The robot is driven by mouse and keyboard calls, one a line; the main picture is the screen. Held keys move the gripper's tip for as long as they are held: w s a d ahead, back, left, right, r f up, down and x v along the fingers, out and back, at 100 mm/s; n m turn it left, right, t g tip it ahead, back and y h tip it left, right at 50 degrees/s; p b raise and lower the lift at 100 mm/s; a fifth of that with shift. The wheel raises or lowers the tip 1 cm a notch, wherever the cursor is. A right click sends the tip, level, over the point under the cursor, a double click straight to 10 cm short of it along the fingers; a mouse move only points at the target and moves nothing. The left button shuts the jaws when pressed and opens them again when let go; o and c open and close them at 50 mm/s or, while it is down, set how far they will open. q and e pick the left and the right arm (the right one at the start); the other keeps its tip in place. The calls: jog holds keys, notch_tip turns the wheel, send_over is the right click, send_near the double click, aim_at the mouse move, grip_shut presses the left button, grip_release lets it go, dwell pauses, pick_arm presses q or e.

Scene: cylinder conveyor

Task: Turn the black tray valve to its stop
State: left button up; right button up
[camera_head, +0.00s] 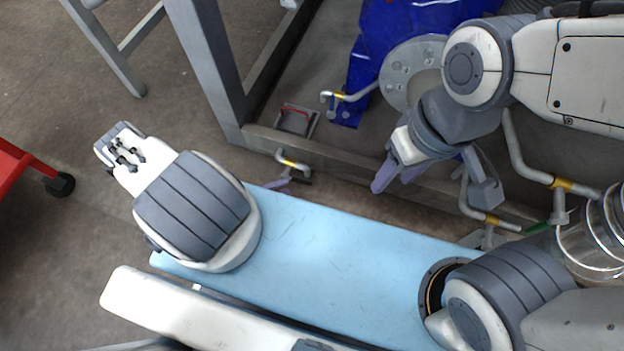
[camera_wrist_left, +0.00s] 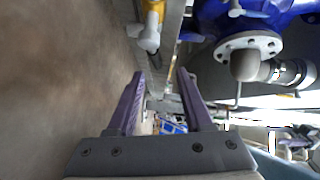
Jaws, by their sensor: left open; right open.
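I cannot pick out a black tray valve with certainty. A pale bent pipe with a yellow band (camera_head: 293,163) sits at the lower edge of the grey frame. A pale fitting with a yellow part (camera_wrist_left: 150,28) shows at the top of the left wrist view. My left gripper (camera_head: 284,179) is just below the bent pipe and mostly hidden behind my arm. In the left wrist view its purple fingers (camera_wrist_left: 159,76) are spread, with nothing between them. My right gripper (camera_head: 396,178) is open and empty, above the far side of the light blue surface.
A grey metal frame (camera_head: 340,163) runs behind the light blue surface (camera_head: 325,255). A blue machine with a round flange (camera_head: 398,68) stands behind it. More yellow-banded pipes (camera_head: 565,186) are at the right. A red cart (camera_head: 22,160) stands at the left; brown floor lies between.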

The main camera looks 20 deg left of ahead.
pick_arm(q)
jog(key=shift+d+f+n+t, duration=0.15)
jog(key=shift+f+n+t, duration=0.15)
jog(key=shift+f+n, duration=0.1)
jog(key=shift+w+d, duration=0.1)
jog(key=shift+d, duration=0.05)
jog(key=b+x, duration=0.3)
jog(key=x, duration=0.5)
jog(key=shift+w+d+f, duration=0.1)
jog(key=shift+f, duration=0.1)
jog(key=shift+x, duration=0.8)
jog(key=shift+w+r, duration=0.1)
grip_shut()
